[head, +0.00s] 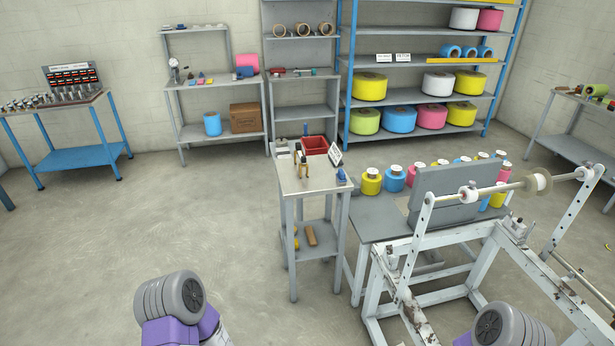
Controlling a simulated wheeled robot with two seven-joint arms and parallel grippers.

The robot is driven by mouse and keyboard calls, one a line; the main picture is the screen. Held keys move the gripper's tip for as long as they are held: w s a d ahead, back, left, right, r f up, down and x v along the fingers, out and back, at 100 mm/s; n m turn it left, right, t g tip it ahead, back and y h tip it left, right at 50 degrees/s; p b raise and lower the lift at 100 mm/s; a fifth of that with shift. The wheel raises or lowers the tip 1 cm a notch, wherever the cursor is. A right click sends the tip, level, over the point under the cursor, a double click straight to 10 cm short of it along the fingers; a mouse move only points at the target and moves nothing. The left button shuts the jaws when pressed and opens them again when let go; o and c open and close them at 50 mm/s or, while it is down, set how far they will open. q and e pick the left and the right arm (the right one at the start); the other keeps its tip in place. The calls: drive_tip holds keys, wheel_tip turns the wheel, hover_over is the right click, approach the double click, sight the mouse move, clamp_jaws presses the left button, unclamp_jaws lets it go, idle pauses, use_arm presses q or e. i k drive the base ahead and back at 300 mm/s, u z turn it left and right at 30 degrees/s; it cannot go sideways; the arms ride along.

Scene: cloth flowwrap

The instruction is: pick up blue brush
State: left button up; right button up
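A small blue object (342,176), possibly the blue brush, is at the right front corner of the narrow grey table (312,183). It is too small for me to make out bristles or a handle. Another thin blue upright thing (306,129) shows at the back of the same table, behind the red bin. I cannot tell which of the two is the brush. Parts of my two arms show at the bottom edge, but neither gripper is in view.
The narrow table also holds a red bin (315,145), a white sign (336,154) and a tool with orange parts (304,165). A white machine frame (405,265) with a roller stands to its right, by several coloured spools. The floor (190,225) left of the table is clear.

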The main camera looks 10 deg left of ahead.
sight(340, 176)
drive_tip(key=u, duration=0.1)
drive_tip(key=i, duration=1.4)
drive_tip(key=u, duration=0.25)
